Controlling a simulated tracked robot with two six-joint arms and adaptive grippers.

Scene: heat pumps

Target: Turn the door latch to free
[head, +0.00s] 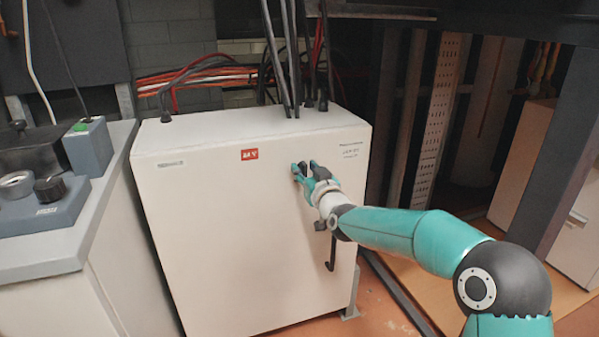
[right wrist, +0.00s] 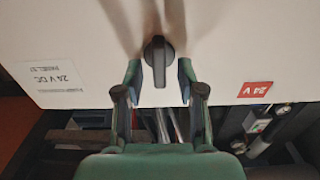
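The door latch (right wrist: 159,62) is a black knob with a long grip, set on the white cabinet door (head: 225,235). In the right wrist view its grip points along the picture's vertical. My right gripper (head: 304,172) is at the upper part of the door, right of the red label. In the right wrist view its two fingers (right wrist: 160,78) are open, one on each side of the latch, with a gap on both sides. In the head view the gripper hides the latch. My left gripper is not in view.
A dark hooked handle (head: 331,252) hangs lower on the door. Black cables (head: 283,60) rise from the cabinet top. A grey unit (head: 50,210) stands at left.

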